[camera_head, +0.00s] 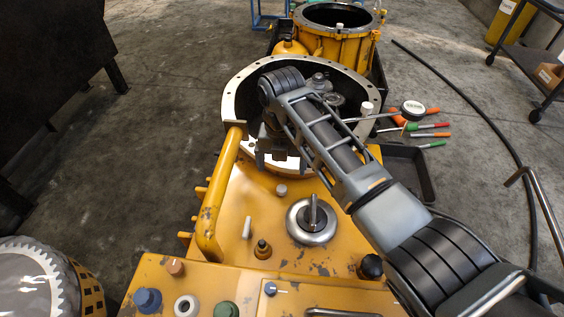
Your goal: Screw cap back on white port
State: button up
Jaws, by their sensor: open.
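A white ring-shaped port (187,306) with a dark open centre sits on the yellow housing's front panel at the bottom left. A blue cap (147,301) is to its left and a green cap (226,310) to its right, both on the panel. A small pale cylindrical piece (281,190) stands on the yellow top; I cannot tell whether it is the white port's cap. My gripper (283,162) is open, pointing down at the near rim of the round opening, beyond that piece and far from the white port. My arm partly hides its fingers.
A steel dome with a handle (312,220) and a black knob (371,266) stand on the yellow housing (260,205). A raised yellow pipe (222,190) runs along its left side. Screwdrivers (425,130) and a black tray (408,172) lie at right.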

aim_at(282, 188)
notch_tip(282, 188, down, 5)
jog(key=b, duration=0.4)
jog(key=shift+f, duration=0.15)
jog(key=shift+f+b, duration=1.1)
jog(key=shift+f, duration=0.8)
jog(key=shift+c, duration=0.4)
grip_shut()
jog(key=shift+r, duration=0.15)
jog(key=shift+r+p, duration=2.4)
jog(key=shift+p, duration=0.1)
